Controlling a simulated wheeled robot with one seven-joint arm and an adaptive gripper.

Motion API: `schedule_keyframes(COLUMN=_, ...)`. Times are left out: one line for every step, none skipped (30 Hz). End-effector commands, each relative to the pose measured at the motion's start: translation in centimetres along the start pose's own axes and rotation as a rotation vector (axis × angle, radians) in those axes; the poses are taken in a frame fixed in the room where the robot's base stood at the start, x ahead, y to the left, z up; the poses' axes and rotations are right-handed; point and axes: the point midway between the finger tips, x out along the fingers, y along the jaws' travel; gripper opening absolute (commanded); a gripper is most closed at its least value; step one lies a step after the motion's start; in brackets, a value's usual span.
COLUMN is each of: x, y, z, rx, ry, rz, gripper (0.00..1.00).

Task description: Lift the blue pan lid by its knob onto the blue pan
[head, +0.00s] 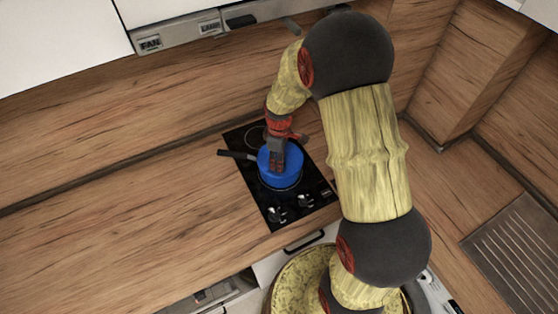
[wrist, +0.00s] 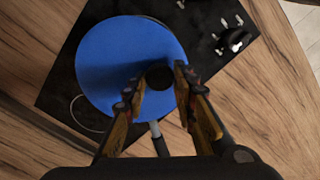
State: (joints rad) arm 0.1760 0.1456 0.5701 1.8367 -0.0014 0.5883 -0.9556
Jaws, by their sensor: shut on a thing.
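The blue pan (head: 281,181) stands on the black hob, its dark handle (head: 236,155) pointing left in the head view. The blue lid (wrist: 105,70) is a round disc over the pan in the wrist view and hides most of it. Part of the pan handle (wrist: 158,141) shows from under the lid's edge. My gripper (head: 277,165) is directly above the pan, pointing down. In the wrist view its fingers are on either side of the lid's black knob (wrist: 158,76), shut on it. I cannot tell whether the lid touches the pan's rim all round.
The black hob (head: 257,186) has knobs (head: 304,201) along its front right part. Wooden worktop (head: 150,210) lies clear to the left. A splashback (head: 130,110) rises behind, below a hood with a FAN label (head: 149,44). A metal drainer (head: 520,255) is at the right.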

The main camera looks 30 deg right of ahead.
Motion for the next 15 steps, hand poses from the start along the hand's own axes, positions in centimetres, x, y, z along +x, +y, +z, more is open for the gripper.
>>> schedule_keyframes(x=0.09, y=0.03, z=-0.02, rx=0.0, ry=0.001, rz=0.001, gripper=0.0)
schedule_keyframes(x=0.13, y=0.03, z=-0.02, rx=0.0, ry=0.001, rz=0.001, gripper=0.0)
schedule_keyframes(x=0.17, y=0.03, z=-0.02, rx=0.0, ry=0.001, rz=0.001, gripper=0.0)
schedule_keyframes(x=0.18, y=0.03, z=-0.02, rx=0.0, ry=0.001, rz=0.001, gripper=0.0)
schedule_keyframes(x=0.18, y=0.04, z=-0.02, rx=0.0, ry=0.001, rz=0.001, gripper=0.0)
schedule_keyframes(x=0.18, y=0.03, z=-0.02, rx=0.0, ry=0.001, rz=0.001, gripper=0.0)
schedule_keyframes(x=0.17, y=0.03, z=-0.02, rx=0.0, ry=0.001, rz=0.001, gripper=0.0)
schedule_keyframes(x=0.17, y=0.03, z=-0.02, rx=0.0, ry=0.001, rz=0.001, gripper=0.0)
schedule_keyframes(x=0.16, y=0.03, z=-0.02, rx=0.0, ry=0.001, rz=0.001, gripper=0.0)
schedule_keyframes(x=0.16, y=0.03, z=-0.02, rx=0.0, ry=0.001, rz=0.001, gripper=0.0)
schedule_keyframes(x=0.16, y=0.03, z=-0.02, rx=0.0, ry=0.001, rz=0.001, gripper=0.0)
schedule_keyframes(x=0.16, y=0.03, z=-0.02, rx=0.0, ry=0.001, rz=0.001, gripper=0.0)
schedule_keyframes(x=0.16, y=0.03, z=-0.02, rx=0.0, ry=0.001, rz=0.001, gripper=0.0)
schedule_keyframes(x=0.16, y=0.03, z=-0.02, rx=0.0, ry=0.001, rz=0.001, gripper=0.29)
schedule_keyframes(x=0.16, y=0.03, z=-0.02, rx=0.0, ry=0.001, rz=0.001, gripper=0.31)
